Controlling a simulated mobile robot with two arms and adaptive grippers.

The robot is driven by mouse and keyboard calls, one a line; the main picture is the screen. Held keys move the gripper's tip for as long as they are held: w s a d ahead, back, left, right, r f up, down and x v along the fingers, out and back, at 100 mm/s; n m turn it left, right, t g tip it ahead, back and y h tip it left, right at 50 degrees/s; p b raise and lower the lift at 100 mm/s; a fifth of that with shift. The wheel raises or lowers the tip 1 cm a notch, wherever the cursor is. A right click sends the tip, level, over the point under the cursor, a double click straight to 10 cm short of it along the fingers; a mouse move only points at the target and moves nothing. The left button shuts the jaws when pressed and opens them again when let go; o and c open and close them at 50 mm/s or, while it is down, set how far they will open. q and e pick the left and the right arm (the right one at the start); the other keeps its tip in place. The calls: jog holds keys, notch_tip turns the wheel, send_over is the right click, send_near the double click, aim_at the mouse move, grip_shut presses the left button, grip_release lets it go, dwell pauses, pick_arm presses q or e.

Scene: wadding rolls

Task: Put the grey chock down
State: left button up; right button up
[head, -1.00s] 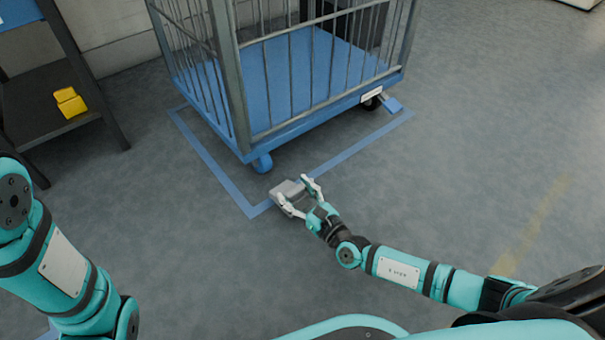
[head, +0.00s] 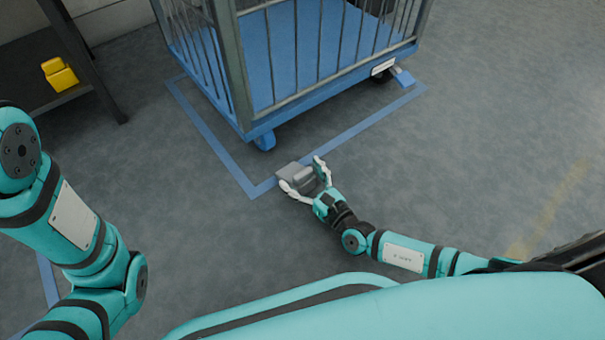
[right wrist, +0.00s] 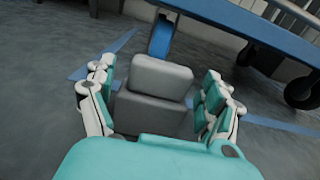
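The grey chock (head: 293,171) sits low at the floor by the blue tape line, in front of the cage trolley's near corner. In the right wrist view, the chock (right wrist: 153,95) shows a lighter raised block on a darker base. My right gripper (head: 304,174) has its fingers spread on either side of the chock. In the right wrist view, the right gripper (right wrist: 157,98) shows a narrow gap between the chock and the right-hand finger; contact on the left is unclear. My left gripper is out of view; only its arm shows.
A blue-based cage trolley (head: 330,88) stands inside a blue tape outline (head: 215,143), its near caster (head: 264,141) just behind the chock. A dark shelf (head: 22,82) at the left holds a yellow object (head: 59,75). The floor to the right is clear.

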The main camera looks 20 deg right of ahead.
jog(key=shift+o, duration=0.5)
jog(key=shift+s+d+r, duration=0.1)
jog(key=shift+s+d, duration=0.05)
jog(key=shift+s, duration=0.1)
jog(key=p+v, duration=0.5)
jog(key=v, duration=0.5)
jog(key=shift+s+r, duration=0.1)
jog(key=shift+s, duration=0.15)
jog(key=shift+s+d+p, duration=0.2)
jog(key=shift+s+p, duration=0.1)
jog(key=shift+s, duration=0.1)
